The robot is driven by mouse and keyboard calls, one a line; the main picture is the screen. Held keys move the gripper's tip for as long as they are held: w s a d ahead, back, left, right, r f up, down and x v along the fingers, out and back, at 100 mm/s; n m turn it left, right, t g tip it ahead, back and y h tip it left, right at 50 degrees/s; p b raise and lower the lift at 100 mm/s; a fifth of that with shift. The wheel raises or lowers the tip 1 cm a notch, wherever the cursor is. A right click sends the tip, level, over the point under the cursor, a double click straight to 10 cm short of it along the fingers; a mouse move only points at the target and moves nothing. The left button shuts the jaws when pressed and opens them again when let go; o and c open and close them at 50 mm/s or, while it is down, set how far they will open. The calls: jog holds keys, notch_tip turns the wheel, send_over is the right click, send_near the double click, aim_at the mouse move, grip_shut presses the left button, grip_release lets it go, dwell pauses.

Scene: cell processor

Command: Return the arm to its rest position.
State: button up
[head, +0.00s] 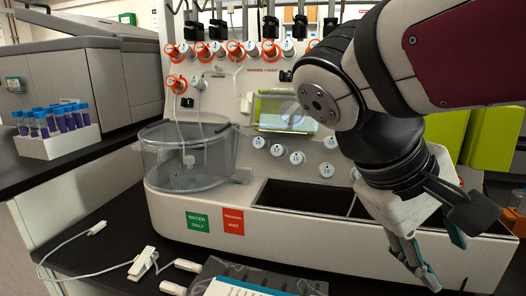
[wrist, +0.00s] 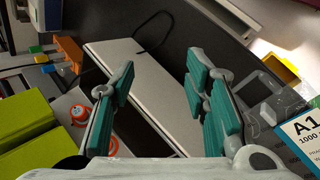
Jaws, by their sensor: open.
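My gripper (head: 415,262) hangs at the right of the head view, in front of the white cell processor (head: 330,228) and pointing down. Its teal-padded fingers are spread apart with nothing between them. The wrist view shows the same open gripper (wrist: 160,105) above the white front part of the processor and the dark bench. My arm comes in from the upper right and hides part of the processor's right side.
A clear round basin (head: 187,160) sits on the processor's left. A rack of blue-capped tubes (head: 55,130) stands at far left. A white cable (head: 65,245) and a clear bag (head: 270,275) lie on the front bench. Green boxes (head: 490,135) stand at right.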

jog(key=s+a+f+m+y, duration=0.25)
jog(key=s+f+y, duration=0.55)
jog(key=s, duration=0.5)
notch_tip(320, 180, up, 28)
jog(key=d+t+p, duration=0.1)
jog(key=t+p, duration=0.2)
jog(key=p, duration=2.5)
jog(key=shift+w+r+t+h, duration=0.15)
jog(key=shift+r+t+h, duration=0.05)
jog(key=shift+t+h, duration=0.2)
